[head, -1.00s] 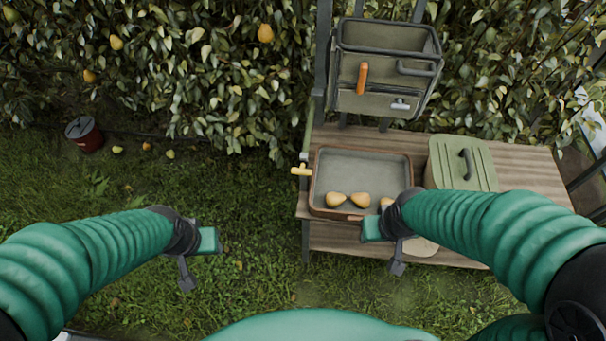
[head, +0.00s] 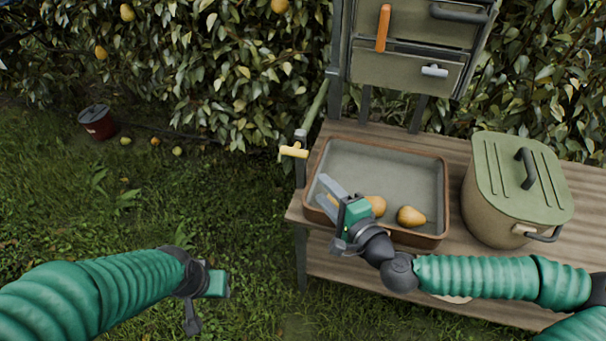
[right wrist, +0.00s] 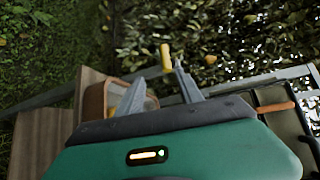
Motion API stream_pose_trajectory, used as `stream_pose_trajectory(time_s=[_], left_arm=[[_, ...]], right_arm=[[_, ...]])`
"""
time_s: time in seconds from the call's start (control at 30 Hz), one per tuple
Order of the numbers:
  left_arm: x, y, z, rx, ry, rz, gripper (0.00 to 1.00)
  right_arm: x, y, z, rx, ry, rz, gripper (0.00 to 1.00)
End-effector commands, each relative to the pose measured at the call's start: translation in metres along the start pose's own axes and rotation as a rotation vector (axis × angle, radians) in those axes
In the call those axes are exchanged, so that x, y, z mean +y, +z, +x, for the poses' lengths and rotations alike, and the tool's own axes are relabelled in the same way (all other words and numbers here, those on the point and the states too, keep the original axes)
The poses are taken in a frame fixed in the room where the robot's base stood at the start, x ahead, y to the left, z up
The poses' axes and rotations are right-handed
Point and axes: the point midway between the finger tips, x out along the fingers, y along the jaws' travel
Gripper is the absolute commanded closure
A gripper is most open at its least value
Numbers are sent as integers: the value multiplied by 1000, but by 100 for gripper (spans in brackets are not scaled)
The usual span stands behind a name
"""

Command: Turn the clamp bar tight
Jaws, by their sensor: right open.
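The yellow clamp bar (head: 295,151) is a short T-shaped handle on a dark post at the left edge of the wooden bench. It also shows in the right wrist view (right wrist: 166,57), just beyond the fingertips and nearer the right finger in the picture. My right gripper (head: 325,190) is open and empty above the left front of the tray, with its fingers pointing up and left. A gap separates it from the bar in the head view. My left gripper (head: 207,303) hangs over the grass at lower left; its finger opening is not clear.
A brown-rimmed tray (head: 442,195) holds pears (head: 411,216), partly hidden by my right gripper. A lidded green bin (head: 520,180) stands to its right. A red bucket (head: 97,122) sits on grass.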

Motion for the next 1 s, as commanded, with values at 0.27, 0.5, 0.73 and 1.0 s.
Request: stream_pose_trajectory(time_s=[0.27,0.5,0.73,1.0], left_arm=[[0,2,10,2,0,-1,59],[0,5,24,1,0,-1,59],[0,8,33,1,0,-1,59],[0,8,35,1,0,-1,59]], right_arm=[[-6,-10,35,15,-26,22,57],[-7,-13,98,14,-25,22,57],[-9,-12,149,13,-23,20,57],[-11,-13,165,13,-24,19,57]])
